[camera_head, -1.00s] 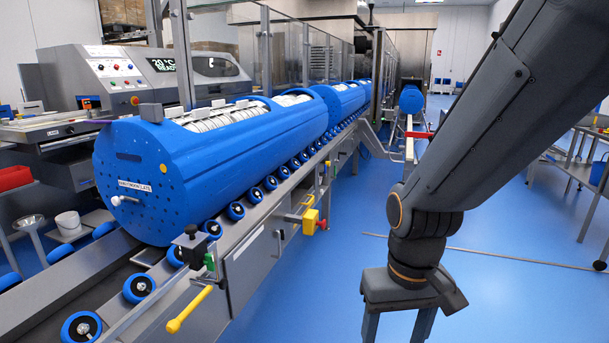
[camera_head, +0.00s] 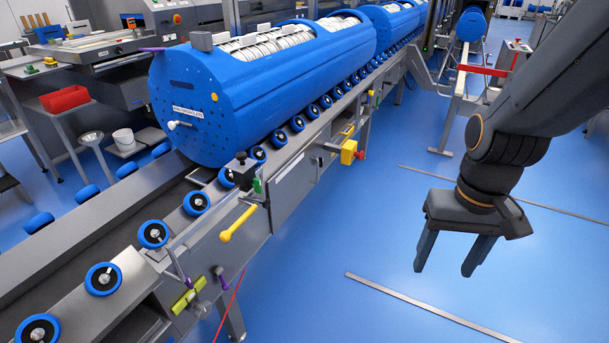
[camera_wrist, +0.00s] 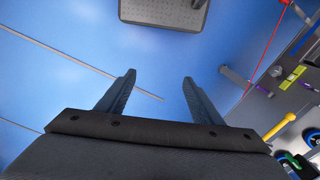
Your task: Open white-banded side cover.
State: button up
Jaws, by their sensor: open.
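A grey side panel (camera_head: 272,194) under the roller line carries a pale white strip (camera_head: 293,166) along its upper edge. It may be the white-banded side cover, and it looks shut. My gripper (camera_head: 445,270) is open and empty, pointing down over the blue floor, well to the right of the panel and apart from it. In the wrist view my open fingers (camera_wrist: 158,77) have only floor between them. The conveyor side shows at the right edge there, with the yellow lever (camera_wrist: 280,127); I cannot make out a white band in that view.
A big blue drum (camera_head: 205,105) lies on the blue rollers (camera_head: 196,203). The yellow lever (camera_head: 238,223), a yellow box (camera_head: 348,152) and a purple handle (camera_head: 222,279) jut from the conveyor side. A red cord (camera_head: 229,306) hangs nearby. Open floor lies between conveyor and gripper.

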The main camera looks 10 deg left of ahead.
aim_at(289, 185)
jog(key=u, duration=0.3)
jog(key=k, duration=0.35)
jog(key=z, duration=1.15)
jog(key=i, duration=1.25)
jog(key=u, duration=0.65)
jog(key=i, duration=0.3)
jog(key=u, duration=0.3)
